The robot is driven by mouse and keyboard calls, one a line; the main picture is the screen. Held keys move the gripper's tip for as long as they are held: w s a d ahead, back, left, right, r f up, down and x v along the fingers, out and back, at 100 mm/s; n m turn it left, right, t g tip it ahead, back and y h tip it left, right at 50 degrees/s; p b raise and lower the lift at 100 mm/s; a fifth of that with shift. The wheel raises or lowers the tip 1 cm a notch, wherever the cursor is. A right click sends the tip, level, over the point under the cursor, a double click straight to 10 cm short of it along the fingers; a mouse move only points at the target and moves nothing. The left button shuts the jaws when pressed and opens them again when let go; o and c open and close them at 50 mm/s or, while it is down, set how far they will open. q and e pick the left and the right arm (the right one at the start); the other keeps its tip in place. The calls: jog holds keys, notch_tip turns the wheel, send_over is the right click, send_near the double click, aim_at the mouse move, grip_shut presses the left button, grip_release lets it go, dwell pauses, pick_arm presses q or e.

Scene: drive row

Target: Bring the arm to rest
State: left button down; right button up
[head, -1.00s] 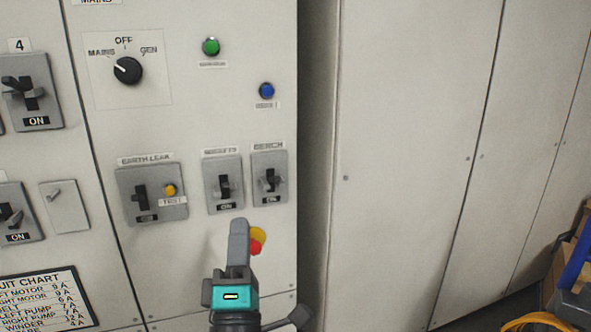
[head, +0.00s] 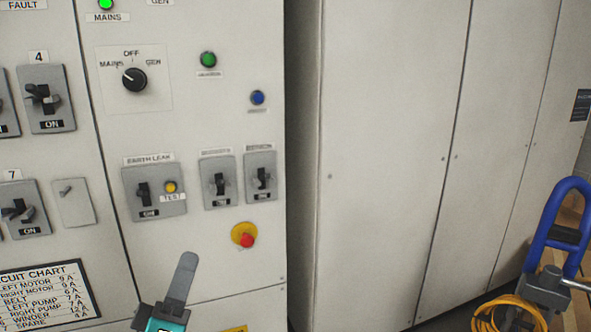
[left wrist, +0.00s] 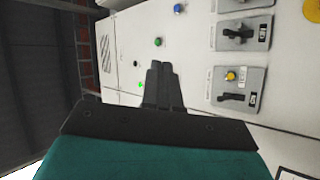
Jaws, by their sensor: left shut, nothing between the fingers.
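My left gripper (head: 184,275) shows at the bottom of the head view, below the earth leak switch and left of the red stop button (head: 247,240) on its yellow base. Its fingers are together with nothing between them, and it appears clear of the panel. In the left wrist view the shut fingers (left wrist: 160,80) point toward the panel, which appears turned on its side. The earth leak switch (head: 143,192) with its yellow test button (head: 170,187) also shows in the left wrist view (left wrist: 236,98). My right gripper is in neither view.
The switch panel (head: 215,130) carries a mains selector knob (head: 133,79), green and blue lamps and several breakers. Plain grey cabinets (head: 390,160) stand to the right. A blue-framed object (head: 556,225) and a coiled yellow cable (head: 505,318) are at the lower right.

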pick_arm(q)
jog(key=s+a+f+m+g+h, duration=0.1)
jog(key=s+f+m+g, duration=0.25)
jog(key=f+m, duration=0.4)
jog(key=s+a+f+m+g+h, duration=0.1)
jog(key=s+f+m+g, duration=0.3)
jog(key=f, duration=0.6)
jog(key=s+a+f+m+g+y, duration=0.6)
jog(key=s+a+f, duration=0.3)
jog(key=s+f, duration=0.3)
jog(key=w+d+f+n, duration=0.1)
jog(key=d+n, duration=0.4)
jog(key=d, duration=0.5)
jog(key=shift+w+d+h, duration=0.2)
jog(key=shift+w+h, duration=0.2)
jog(key=shift+w, duration=0.15)
